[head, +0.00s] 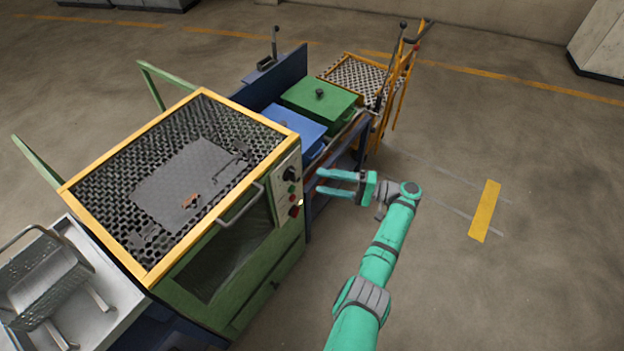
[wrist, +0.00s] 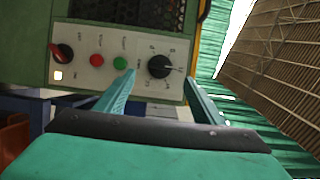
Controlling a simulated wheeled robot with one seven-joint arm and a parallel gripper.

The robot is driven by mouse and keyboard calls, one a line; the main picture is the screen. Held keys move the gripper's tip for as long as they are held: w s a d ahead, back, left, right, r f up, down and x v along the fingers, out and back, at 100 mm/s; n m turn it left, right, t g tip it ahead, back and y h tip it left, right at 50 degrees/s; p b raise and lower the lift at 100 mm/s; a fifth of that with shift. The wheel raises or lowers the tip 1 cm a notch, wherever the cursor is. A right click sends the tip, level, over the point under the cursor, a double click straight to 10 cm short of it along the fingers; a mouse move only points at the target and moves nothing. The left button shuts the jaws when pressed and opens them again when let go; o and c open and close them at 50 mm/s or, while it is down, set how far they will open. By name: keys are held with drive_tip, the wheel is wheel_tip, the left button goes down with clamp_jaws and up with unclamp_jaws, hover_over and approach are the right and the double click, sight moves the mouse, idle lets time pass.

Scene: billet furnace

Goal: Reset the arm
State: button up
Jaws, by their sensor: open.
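My teal arm reaches out from the bottom of the head view, and my gripper (head: 318,182) is at its end, just right of the furnace's control panel. The two fingers are apart with nothing between them. In the wrist view my gripper (wrist: 160,82) also shows open in front of the control panel (wrist: 108,68). That panel has a red switch (wrist: 62,52), a red button (wrist: 96,60), a green button (wrist: 120,63) and a black dial (wrist: 159,66). The fingers cover part of the panel's lower edge. I cannot tell whether a fingertip touches it.
The green furnace (head: 235,277) has a yellow-edged mesh top and a front handle. Blue (head: 285,128) and green lidded boxes (head: 318,103) and a yellow cart (head: 352,72) stand behind.

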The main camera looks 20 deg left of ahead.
drive_tip(key=shift+d, duration=1)
